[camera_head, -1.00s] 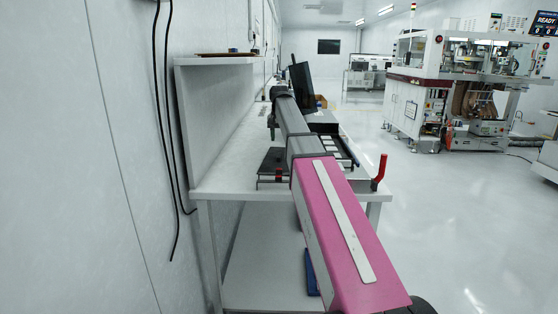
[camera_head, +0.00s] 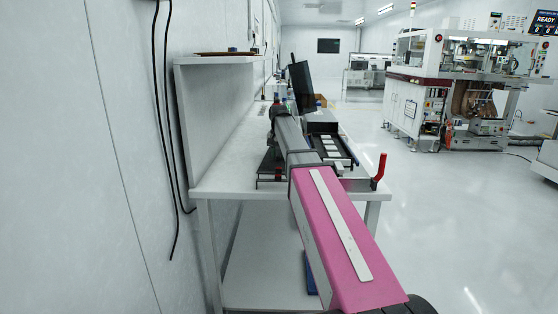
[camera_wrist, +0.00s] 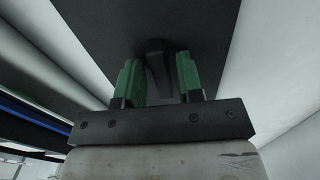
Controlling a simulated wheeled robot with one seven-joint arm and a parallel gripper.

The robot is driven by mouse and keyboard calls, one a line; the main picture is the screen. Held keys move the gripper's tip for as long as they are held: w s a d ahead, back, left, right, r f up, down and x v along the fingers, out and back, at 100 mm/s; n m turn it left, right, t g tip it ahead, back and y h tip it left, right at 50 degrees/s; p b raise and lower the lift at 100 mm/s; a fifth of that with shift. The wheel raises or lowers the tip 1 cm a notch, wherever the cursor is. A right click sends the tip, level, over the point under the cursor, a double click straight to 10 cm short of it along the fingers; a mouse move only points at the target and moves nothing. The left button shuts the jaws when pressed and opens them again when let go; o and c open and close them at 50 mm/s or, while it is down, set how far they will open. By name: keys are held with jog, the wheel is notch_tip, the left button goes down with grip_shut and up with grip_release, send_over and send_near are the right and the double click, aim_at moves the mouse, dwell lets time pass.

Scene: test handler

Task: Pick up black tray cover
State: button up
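A flat black panel with a raised dark handle, which looks like the black tray cover (camera_wrist: 212,30), fills the upper middle of the wrist view. My gripper (camera_wrist: 158,62) has two green fingers spread apart, one on each side of the handle (camera_wrist: 156,52). A gap shows beside the handle, so it does not look clamped. I cannot tell how deep the fingers reach. In the head view my arm hides my gripper and most of what lies below it.
The white bench (camera_head: 228,178) runs along the left wall. A black tray with pale pieces (camera_head: 333,146) lies right of my arm, with a red lever (camera_head: 379,170) at the bench's front corner. A monitor (camera_head: 302,87) stands behind.

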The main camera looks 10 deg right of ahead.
grip_shut()
jog(key=shift+r, duration=0.15)
